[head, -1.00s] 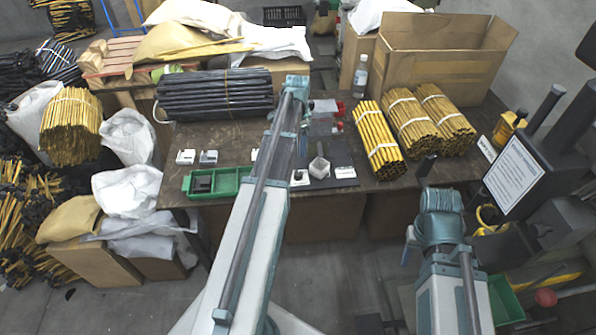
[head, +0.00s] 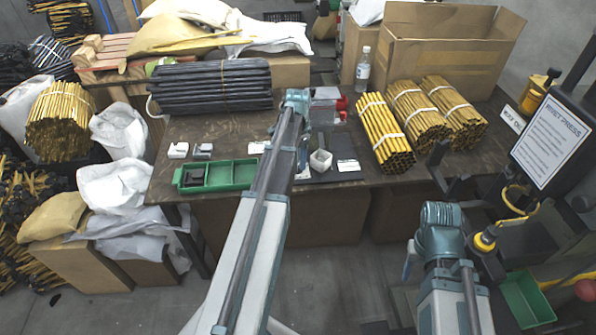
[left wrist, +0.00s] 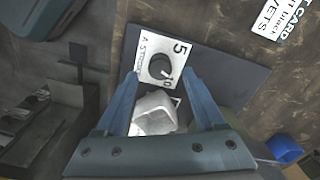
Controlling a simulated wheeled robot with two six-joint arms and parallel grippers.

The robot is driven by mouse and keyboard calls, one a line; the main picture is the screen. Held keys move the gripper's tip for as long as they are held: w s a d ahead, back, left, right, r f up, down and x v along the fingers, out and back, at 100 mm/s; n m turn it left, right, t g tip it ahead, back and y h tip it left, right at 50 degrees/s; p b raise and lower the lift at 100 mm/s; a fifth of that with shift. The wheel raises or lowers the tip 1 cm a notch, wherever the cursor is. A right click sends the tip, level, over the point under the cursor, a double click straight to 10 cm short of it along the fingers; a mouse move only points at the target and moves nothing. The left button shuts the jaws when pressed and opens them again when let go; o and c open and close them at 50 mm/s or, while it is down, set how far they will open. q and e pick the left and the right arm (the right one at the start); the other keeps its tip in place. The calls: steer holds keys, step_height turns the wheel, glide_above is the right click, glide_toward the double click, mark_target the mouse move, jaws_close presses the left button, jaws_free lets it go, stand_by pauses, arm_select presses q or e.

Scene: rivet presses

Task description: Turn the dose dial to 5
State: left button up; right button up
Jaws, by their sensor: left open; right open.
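The dose dial is a round black knob (left wrist: 160,66) on a white plate marked 5 and 10, seen in the left wrist view. A small light mark on the knob appears to point down-right, towards the 10. My left gripper (left wrist: 159,74) is open, its blue fingers apart on either side of the knob, with no clear contact. In the head view my left arm (head: 297,98) reaches over the table and mostly covers the dial. My right gripper (head: 411,258) is low at the right, in front of the table, its fingers mostly hidden by its wrist.
A pale faceted cup (head: 320,161) stands on the dark mat (head: 345,150) close to the dial. A green tray (head: 233,176) lies to the left. Yellow rod bundles (head: 384,132) and the rivet press sign (head: 550,140) are at the right.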

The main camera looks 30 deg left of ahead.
arm_select(q)
steer(key=shift+f+b, duration=0.95)
steer(key=shift+f, duration=0.5)
arm_select(e)
step_height(320, 180, down, 3)
steer(key=shift+r, duration=0.1)
arm_select(q)
jaws_close()
